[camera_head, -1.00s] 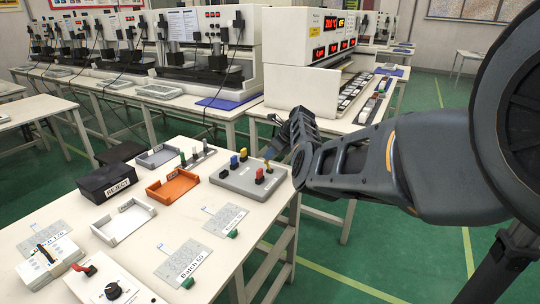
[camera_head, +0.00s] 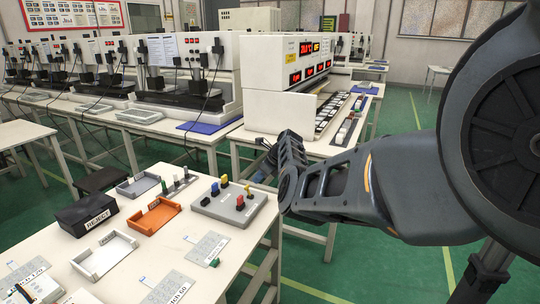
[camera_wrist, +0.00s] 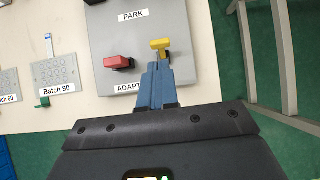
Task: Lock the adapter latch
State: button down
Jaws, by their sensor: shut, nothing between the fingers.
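A grey panel box (camera_head: 213,207) on the near table carries red, blue and yellow levers. In the wrist view the panel (camera_wrist: 113,35) has a "PARK" label and, below it, a label beginning "ADAPT" (camera_wrist: 129,88), its end hidden by my fingers. Above that label are a red lever (camera_wrist: 119,62) at left and a yellow T-shaped latch (camera_wrist: 161,44) at right. My gripper (camera_wrist: 157,66) is shut and empty, its blue fingertips just below the yellow latch. I cannot tell whether they touch it. In the head view my fingers are largely hidden behind my arm.
Left of the panel are an orange tray (camera_head: 153,218), a white tray (camera_head: 103,257), a black REJECT box (camera_head: 87,214) and a small block with upright pegs (camera_head: 183,180). Batch cards lie in front. The table's right edge is close beside the panel.

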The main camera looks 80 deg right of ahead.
jog(key=s+r, duration=0.3)
jog(key=r, duration=0.6)
jog(key=shift+s+a, duration=0.4)
jog(key=shift+a, duration=0.1)
